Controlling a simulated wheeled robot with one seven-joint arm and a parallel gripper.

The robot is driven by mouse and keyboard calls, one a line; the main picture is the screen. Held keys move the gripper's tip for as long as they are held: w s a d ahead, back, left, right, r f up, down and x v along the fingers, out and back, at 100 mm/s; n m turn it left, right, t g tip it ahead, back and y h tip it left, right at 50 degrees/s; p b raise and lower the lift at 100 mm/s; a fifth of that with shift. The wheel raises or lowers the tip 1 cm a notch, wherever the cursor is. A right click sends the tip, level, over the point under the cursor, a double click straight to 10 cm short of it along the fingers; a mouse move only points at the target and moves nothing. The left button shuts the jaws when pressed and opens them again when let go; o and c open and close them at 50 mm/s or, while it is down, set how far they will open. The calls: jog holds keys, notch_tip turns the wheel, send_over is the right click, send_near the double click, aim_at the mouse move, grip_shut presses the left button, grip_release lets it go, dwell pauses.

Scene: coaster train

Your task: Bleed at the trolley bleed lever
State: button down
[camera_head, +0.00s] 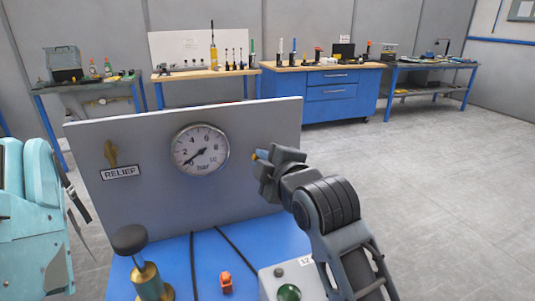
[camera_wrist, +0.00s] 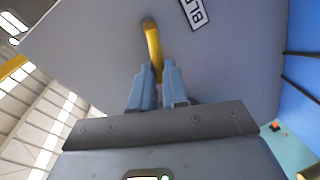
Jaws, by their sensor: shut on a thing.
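The yellow bleed lever (camera_wrist: 152,38) stands out from the grey panel in the wrist view, beside a label (camera_wrist: 193,13) on which the letters "BL" show. My gripper (camera_wrist: 158,82) is shut on the lever, its two blue fingers on either side of the lower end. In the head view my gripper (camera_head: 265,168) is at the right side of the trolley's grey panel (camera_head: 255,130), and only a small yellow bit of the lever shows past it. The pressure gauge (camera_head: 201,150) on the panel has its needle near 0.
A brass relief fitting (camera_head: 110,154) sits above its RELIEF label. A black-knobbed brass post (camera_head: 130,240), an orange part (camera_head: 226,283) and a box with a green button (camera_head: 288,293) stand in front of the panel. Workbenches line the back wall. The floor at right is clear.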

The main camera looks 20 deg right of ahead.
jog(key=shift+a+f+n+h+p, duration=0.2)
jog(key=shift+f+n+h, duration=0.15)
jog(key=shift+n, duration=0.5)
jog(key=shift+a+f+n+h+p, duration=0.1)
jog(key=shift+f+n+h+p, duration=0.25)
jog(key=shift+n, duration=0.5)
jog(key=shift+f, duration=0.15)
jog(key=c, duration=1.1)
grip_release()
jog(key=shift+s+r+b, duration=0.2)
jog(key=shift+s+r, duration=0.05)
jog(key=shift+s, duration=1)
jog(key=shift+s+r+b, duration=0.15)
jog(key=shift+s+r, duration=0.1)
jog(key=shift+s, duration=1.05)
jog(key=shift+s+r+b, duration=0.2)
jog(key=shift+s+r, duration=0.05)
jog(key=shift+s, duration=1)
